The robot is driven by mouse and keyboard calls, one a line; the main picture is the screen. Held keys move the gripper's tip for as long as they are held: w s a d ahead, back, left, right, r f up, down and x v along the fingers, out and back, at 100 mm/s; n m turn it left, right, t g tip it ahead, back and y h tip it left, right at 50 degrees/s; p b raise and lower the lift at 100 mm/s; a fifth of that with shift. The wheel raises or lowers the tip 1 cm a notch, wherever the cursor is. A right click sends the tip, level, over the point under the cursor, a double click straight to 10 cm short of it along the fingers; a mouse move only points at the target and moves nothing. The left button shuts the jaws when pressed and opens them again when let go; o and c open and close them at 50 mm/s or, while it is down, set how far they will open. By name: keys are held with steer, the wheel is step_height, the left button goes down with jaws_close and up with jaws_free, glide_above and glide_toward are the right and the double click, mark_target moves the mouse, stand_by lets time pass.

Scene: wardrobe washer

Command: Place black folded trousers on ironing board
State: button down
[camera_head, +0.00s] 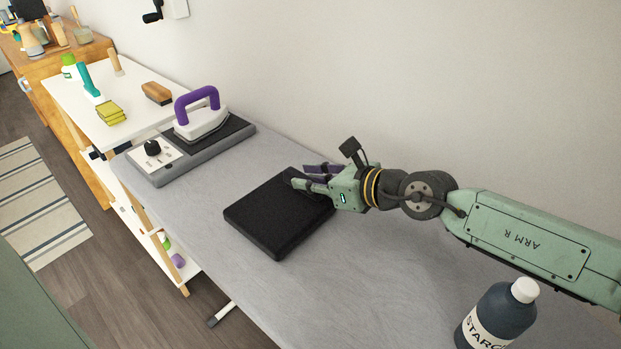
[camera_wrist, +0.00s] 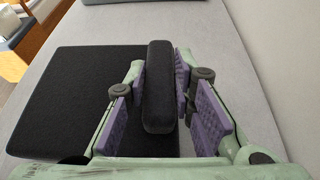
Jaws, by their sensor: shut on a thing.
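The black folded trousers (camera_head: 270,218) lie as a flat dark square on the grey ironing board (camera_head: 375,275). My gripper (camera_head: 300,178) is at their back right edge, low over the board. In the wrist view the flat trousers (camera_wrist: 70,105) spread to the left. A raised, rounded black strip (camera_wrist: 160,85) stands between the purple finger pads and looks like part of the trousers. My gripper (camera_wrist: 163,92) is shut on it. Where the strip joins the flat part is partly hidden by the left finger.
An iron with a purple handle (camera_head: 197,108) stands on a grey unit (camera_head: 165,168) at the board's back left. A dark bottle (camera_head: 495,313) stands at the front right. The wall runs close behind. Bare board lies around the trousers.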

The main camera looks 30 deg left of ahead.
steer(key=shift+f, duration=0.1)
steer(key=c, duration=1.3)
jaws_free()
steer(key=shift+o, duration=0.5)
steer(key=shift+o, duration=1.2)
step_height(320, 180, up, 10)
steer(key=p, duration=0.2)
